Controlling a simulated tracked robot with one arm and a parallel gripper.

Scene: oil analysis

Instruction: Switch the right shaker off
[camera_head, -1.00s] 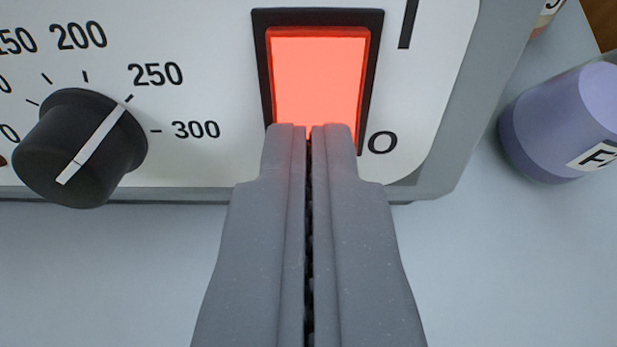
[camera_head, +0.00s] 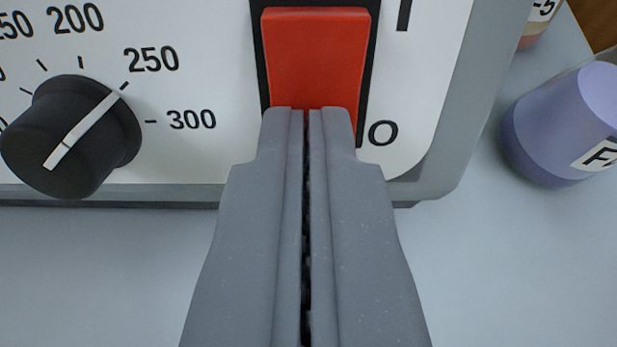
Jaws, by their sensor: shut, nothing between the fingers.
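The shaker's white front panel (camera_head: 200,150) fills the upper part of the view. Its red rocker switch (camera_head: 315,58) sits in a black frame, with an "I" mark at upper right and an "O" at lower right. The switch is dull red and unlit. My gripper (camera_head: 306,112) is shut and empty, its fingertips at the lower end of the switch, covering that end. Whether the tips still touch it I cannot tell.
A black dial (camera_head: 72,138) with a white pointer towards 250 is left of the switch. A purple-capped container (camera_head: 562,125) stands right of the shaker, and another labelled one (camera_head: 538,18) behind it. The pale bench (camera_head: 100,280) in front is clear.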

